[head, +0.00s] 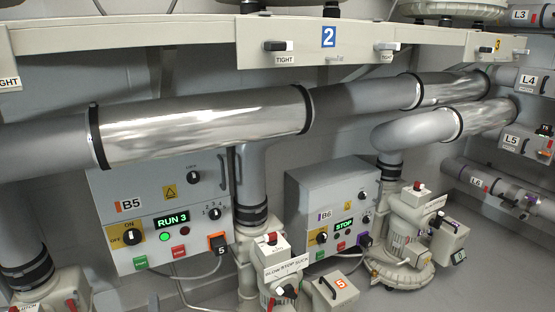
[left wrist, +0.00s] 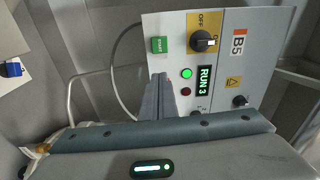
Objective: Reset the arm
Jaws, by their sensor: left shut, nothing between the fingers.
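My left gripper (left wrist: 161,82) shows in the left wrist view, its grey fingers together with nothing between them. Behind the fingers is the B5 control box (left wrist: 220,60), seen rotated, with a green START button (left wrist: 160,45), a lit green lamp (left wrist: 186,73), a black ON/OFF knob (left wrist: 203,41) and a RUN 3 display (left wrist: 205,82). I cannot tell the exact gap between fingers and panel. In the head view the B5 box (head: 135,190) stands at the left of centre, its display reading RUN 3. I make out no gripper in the head view.
The B6 box (head: 330,175) at the right reads STOP. A blower unit (head: 405,220) stands beside it. A blow/suck valve (head: 275,260) is at the bottom centre. Large pipes (head: 205,125) cross above the boxes, under a beige ledge (head: 200,38).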

